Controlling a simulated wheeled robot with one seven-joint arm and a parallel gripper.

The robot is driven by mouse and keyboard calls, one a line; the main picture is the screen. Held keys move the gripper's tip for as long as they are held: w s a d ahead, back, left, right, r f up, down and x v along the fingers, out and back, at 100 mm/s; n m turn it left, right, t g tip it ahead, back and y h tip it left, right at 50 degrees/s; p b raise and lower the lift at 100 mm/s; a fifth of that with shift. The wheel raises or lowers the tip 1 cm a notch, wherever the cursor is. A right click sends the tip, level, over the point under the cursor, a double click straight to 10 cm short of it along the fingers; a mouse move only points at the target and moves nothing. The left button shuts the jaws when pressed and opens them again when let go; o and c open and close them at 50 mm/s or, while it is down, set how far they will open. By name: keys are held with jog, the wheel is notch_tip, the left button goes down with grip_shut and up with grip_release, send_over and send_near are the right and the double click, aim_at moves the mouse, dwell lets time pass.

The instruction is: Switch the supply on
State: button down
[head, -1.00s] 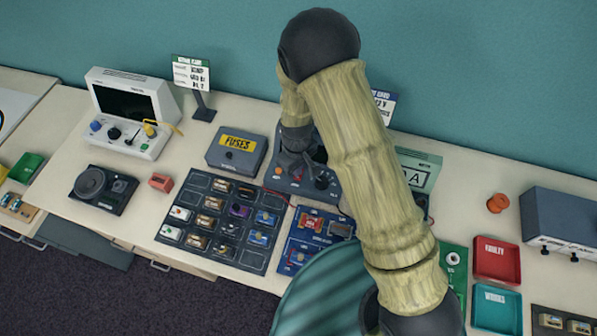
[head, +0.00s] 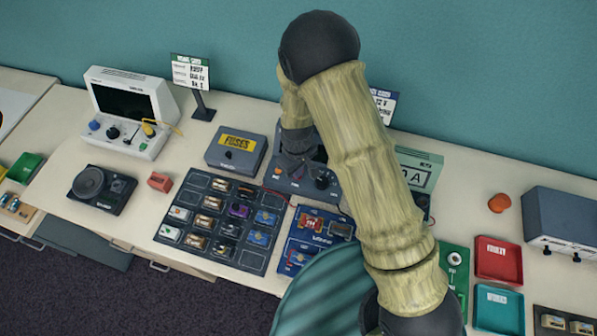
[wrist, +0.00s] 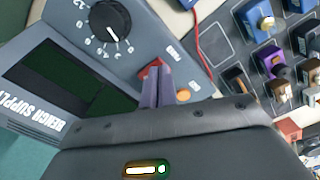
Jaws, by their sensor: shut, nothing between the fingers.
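The bench supply (wrist: 75,50) is a grey box with a dark green display (wrist: 65,78), a black knob (wrist: 107,22) and a small red switch (wrist: 150,68). An orange button or lamp (wrist: 184,96) sits near the switch. My gripper (wrist: 158,76) is shut and empty, with its purple-grey fingertips right at the red switch; I cannot tell whether they touch it. In the head view, the supply (head: 285,183) is partly hidden behind my arm, and my gripper (head: 295,168) is over its front panel. Which way the switch is set cannot be made out.
A grey fuses box (head: 237,150) stands left of the supply. In front lie a dark tray of fuse blocks (head: 213,258) and a blue circuit board (head: 300,240). A red wire (wrist: 200,40) runs beside the supply. Red (head: 498,260) and teal (head: 498,310) trays lie right.

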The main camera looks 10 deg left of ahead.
jog(key=shift+f, duration=0.35)
jog(key=shift+r, duration=0.1)
jog(key=shift+r+p, duration=2.3)
jog(key=shift+r, duration=1.15)
jog(key=d+r+m+t+b, duration=0.1)
jog(key=d+r+m+b, duration=0.35)
jog(key=d+r, duration=0.65)
jog(key=s+d+r+m+b, duration=0.1)
jog(key=s+d+m, duration=0.2)
jog(key=d, duration=0.4)
jog(key=s+d+r+m+t+b, duration=0.1)
jog(key=s+d+r+m, duration=0.1)
jog(key=d, duration=0.5)
jog(key=shift+s+d+m+t, duration=0.3)
jog(key=shift+s+m, duration=0.45)
jog(key=shift+s, duration=0.3)
